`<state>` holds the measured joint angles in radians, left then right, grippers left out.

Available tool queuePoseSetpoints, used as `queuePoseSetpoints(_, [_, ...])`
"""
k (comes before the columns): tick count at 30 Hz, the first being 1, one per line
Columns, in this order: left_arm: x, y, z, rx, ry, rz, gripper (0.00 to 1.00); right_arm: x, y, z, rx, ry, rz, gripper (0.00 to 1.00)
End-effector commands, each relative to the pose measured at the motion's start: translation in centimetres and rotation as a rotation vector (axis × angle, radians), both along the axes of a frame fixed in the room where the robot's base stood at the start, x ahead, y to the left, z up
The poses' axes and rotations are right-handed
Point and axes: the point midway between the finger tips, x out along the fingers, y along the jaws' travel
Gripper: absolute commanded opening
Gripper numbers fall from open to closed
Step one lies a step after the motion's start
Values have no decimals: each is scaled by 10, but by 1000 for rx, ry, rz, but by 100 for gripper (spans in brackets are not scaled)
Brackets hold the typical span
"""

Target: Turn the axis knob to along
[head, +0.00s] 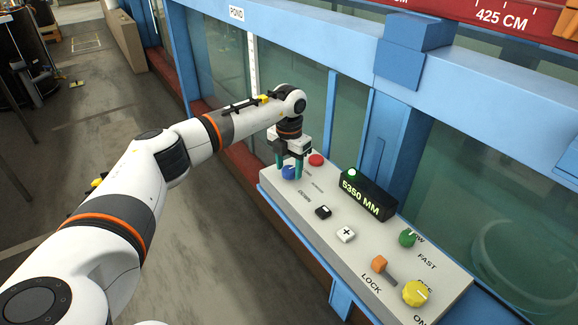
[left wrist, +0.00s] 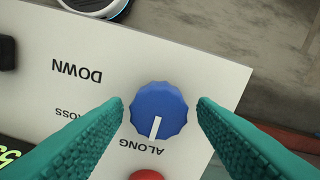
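The blue axis knob (head: 288,172) sits at the far end of the grey control panel; it also shows in the left wrist view (left wrist: 158,105). It has a ridged edge and a white pointer line. The line points down in the left wrist view, at the word ALONG (left wrist: 141,147). The word CROSS is partly hidden by a finger; DOWN is clear. My left gripper (head: 290,166) is open, its teal fingers on either side of the knob. A gap shows between each fingertip and the knob. My right gripper is not in view.
A red button (head: 316,160) is close beside the knob. The panel (head: 320,205) also carries black and white buttons, a 5350 MM display (head: 361,196), a green knob (head: 407,238), an orange lever (head: 379,264) and a yellow knob (head: 416,293). Blue-framed glass rises behind.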

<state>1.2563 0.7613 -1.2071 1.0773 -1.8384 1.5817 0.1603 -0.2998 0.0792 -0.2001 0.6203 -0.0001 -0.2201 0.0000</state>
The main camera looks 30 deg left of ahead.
Motion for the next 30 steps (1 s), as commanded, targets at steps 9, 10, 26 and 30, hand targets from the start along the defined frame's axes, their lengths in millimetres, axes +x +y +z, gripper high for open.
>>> queuePoseSetpoints(9, [-1, -1, -1, 0, 4, -3, 57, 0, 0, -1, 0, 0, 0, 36])
queuePoseSetpoints(10, [-1, -1, 0, -1, 4, -3, 57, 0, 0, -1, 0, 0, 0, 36])
queuePoseSetpoints(26, [0, 0, 94, 0, 0, -2, 57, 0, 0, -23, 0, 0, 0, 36])
queuePoseSetpoints(30, [0, 0, 111, 0, 1, -1, 57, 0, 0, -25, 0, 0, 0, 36])
